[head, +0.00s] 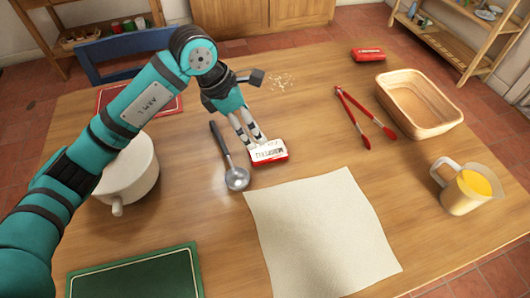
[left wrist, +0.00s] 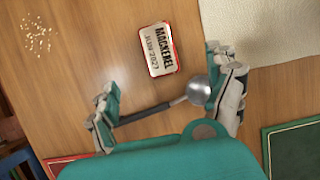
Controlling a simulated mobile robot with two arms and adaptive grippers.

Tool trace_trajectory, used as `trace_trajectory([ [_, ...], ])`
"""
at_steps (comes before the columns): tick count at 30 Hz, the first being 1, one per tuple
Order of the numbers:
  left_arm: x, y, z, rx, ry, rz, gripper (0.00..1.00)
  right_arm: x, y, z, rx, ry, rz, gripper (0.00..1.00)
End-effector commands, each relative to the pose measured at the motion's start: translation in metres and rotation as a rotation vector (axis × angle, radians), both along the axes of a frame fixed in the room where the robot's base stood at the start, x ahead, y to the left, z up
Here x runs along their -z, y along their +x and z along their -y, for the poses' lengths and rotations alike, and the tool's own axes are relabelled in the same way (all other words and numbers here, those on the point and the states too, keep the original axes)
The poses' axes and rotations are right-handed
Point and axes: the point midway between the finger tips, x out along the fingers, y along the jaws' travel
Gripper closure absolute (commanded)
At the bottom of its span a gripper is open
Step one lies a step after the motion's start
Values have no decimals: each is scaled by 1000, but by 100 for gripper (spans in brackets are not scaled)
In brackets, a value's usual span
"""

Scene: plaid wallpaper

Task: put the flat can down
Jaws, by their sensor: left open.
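The flat can (head: 268,151), red-sided with a white "MACKEREL" label, lies on the wooden table just beyond the far edge of the cream cloth. It also shows in the left wrist view (left wrist: 159,50), label up, with bare wood around it. My left gripper (head: 250,138) comes down right at the can in the head view. In the left wrist view my left gripper (left wrist: 162,80) has its fingers spread wide, with nothing held between them. Whether a fingertip still touches the can is unclear. My right gripper is not in view.
A ladle (head: 236,178) lies left of the can, close by. The cream cloth (head: 320,235) is in front. Red tongs (head: 365,118), a basket (head: 420,100), a jug (head: 467,190) and a red item (head: 368,54) are to the right. A white pot (head: 128,172) stands left.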

Motion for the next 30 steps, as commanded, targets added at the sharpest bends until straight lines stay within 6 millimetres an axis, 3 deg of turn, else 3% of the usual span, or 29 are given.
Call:
trace_trajectory([
  [4, 31, 3, 13, 0, -3, -5, 12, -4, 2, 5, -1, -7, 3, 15],
  [9, 57, 7, 23, -1, -2, -3, 12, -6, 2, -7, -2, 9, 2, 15],
  [16, 72, 10, 28, 0, -1, -1, 12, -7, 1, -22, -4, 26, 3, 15],
  [24, 107, 17, 42, -1, -3, -2, 12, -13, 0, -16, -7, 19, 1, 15],
  [30, 116, 18, 44, 0, -1, 1, 12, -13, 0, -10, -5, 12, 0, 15],
])
